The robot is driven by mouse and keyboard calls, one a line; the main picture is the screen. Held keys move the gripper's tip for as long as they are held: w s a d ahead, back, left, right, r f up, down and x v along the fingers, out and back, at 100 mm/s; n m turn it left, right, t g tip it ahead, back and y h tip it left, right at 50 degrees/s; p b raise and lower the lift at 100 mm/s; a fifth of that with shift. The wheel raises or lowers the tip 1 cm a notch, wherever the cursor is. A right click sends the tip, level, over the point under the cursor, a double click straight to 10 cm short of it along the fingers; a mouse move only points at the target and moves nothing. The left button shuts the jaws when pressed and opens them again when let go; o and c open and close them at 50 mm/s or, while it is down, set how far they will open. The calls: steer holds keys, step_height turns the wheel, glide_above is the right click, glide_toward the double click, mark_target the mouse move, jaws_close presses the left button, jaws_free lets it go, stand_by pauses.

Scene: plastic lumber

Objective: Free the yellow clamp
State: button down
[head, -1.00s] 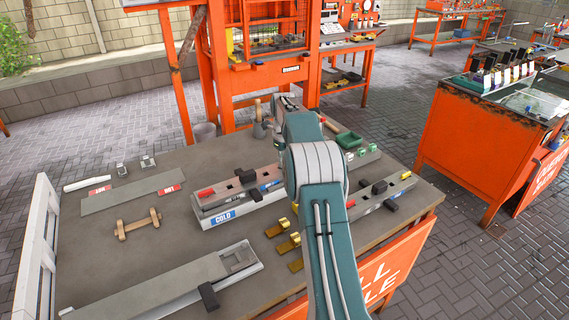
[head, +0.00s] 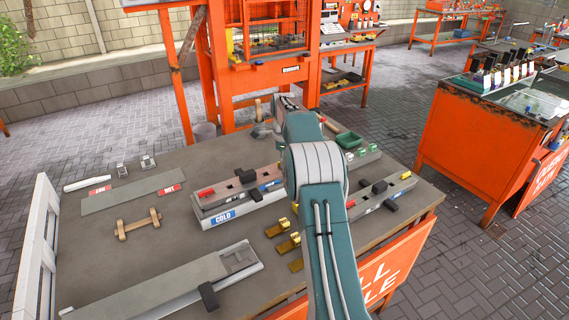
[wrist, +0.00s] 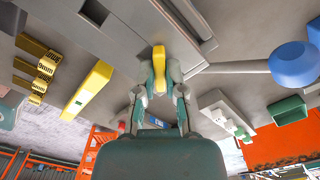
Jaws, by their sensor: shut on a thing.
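In the wrist view, my gripper (wrist: 160,82) is shut on the yellow clamp (wrist: 159,58), a small upright yellow piece between its two fingertips. The clamp's upper end lies against or very near the edge of a grey metal fixture (wrist: 118,38); I cannot tell whether they touch. In the head view my own arm hides the gripper and the clamp.
Brass-yellow stepped blocks (head: 288,244) lie near the table's front edge. A green tray (head: 349,140) stands behind. The grey table (head: 120,255) has clear room at left.

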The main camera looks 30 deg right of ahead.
steer(key=shift+f, duration=0.1)
steer(key=n, duration=0.4)
steer(key=shift+n, duration=0.6)
steer(key=n, duration=0.3)
steer(key=shift+n, duration=0.3)
steer(key=c, duration=0.6)
jaws_free()
steer(key=shift+o, duration=0.2)
steer(key=shift+d, duration=0.1)
steer(key=shift+r, duration=3.55)
